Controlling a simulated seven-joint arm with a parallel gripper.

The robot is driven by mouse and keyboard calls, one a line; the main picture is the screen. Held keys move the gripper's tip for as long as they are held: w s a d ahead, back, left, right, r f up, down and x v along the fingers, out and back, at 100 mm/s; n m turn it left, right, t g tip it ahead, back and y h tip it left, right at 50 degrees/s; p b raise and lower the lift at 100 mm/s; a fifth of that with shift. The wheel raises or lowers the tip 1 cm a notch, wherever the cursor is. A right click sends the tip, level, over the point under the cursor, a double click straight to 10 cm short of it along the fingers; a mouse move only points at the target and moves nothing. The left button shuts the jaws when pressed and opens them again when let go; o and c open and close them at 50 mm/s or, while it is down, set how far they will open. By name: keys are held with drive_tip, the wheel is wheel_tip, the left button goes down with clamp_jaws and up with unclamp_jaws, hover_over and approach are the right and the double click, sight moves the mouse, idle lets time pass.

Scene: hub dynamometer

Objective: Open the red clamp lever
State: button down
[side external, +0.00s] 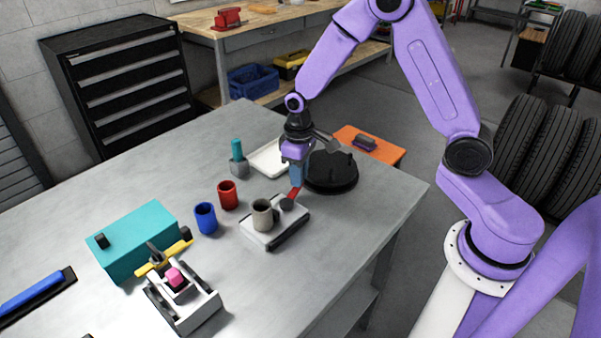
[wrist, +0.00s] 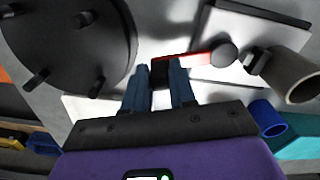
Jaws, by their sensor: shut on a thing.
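The red clamp lever (side external: 294,193) sits on the corner of a pale grey fixture block (side external: 258,237). In the wrist view the red lever (wrist: 185,58) runs from a round dark pivot (wrist: 223,53) to a black end piece (wrist: 160,74). My gripper (side external: 296,183) is low over the lever. In the wrist view the blue fingers of my gripper (wrist: 160,78) stand on both sides of the black end piece, shut on it. A beige hollow cylinder (side external: 262,214) stands on the block. In the side view the fingers partly hide the lever's end.
A black round plate with pegs (side external: 330,171) stands close behind my gripper. A red cup (side external: 228,195) and a blue cup (side external: 206,217) stand left of the block. A white tray (side external: 262,165), a teal box (side external: 133,241) and a white fixture (side external: 185,307) are also on the table. The front middle is bare.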

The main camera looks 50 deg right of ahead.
drive_tip(key=w+n, duration=0.1)
drive_tip(key=w+a+n, duration=0.1)
drive_tip(key=n, duration=0.1)
drive_tip(key=shift+w+a+n, duration=0.1)
drive_tip(key=shift+w+n, duration=0.05)
drive_tip(key=shift+n, duration=0.15)
drive_tip(key=a+n, duration=0.1)
drive_tip(key=n, duration=0.1)
drive_tip(key=w+n, duration=0.1)
drive_tip(key=shift+w+a+n, duration=0.3)
drive_tip(key=shift+a+n, duration=0.1)
drive_tip(key=a+n, duration=0.1)
drive_tip(key=w+a+n, duration=0.1)
drive_tip(key=n, duration=0.1)
drive_tip(key=shift+w+a+n, duration=0.1)
drive_tip(key=shift+a+n, duration=0.45)
drive_tip(key=shift+n, duration=0.4)
drive_tip(key=shift+w+a+n, duration=0.1)
drive_tip(key=shift+a+n, duration=0.45)
drive_tip(key=shift+n, duration=0.4)
drive_tip(key=shift+a, duration=0.1)
drive_tip(key=c, duration=1)
unclamp_jaws()
drive_tip(key=shift+s, duration=0.1)
wheel_tip(320, 180, up, 18)
drive_tip(key=shift+f, duration=0.25)
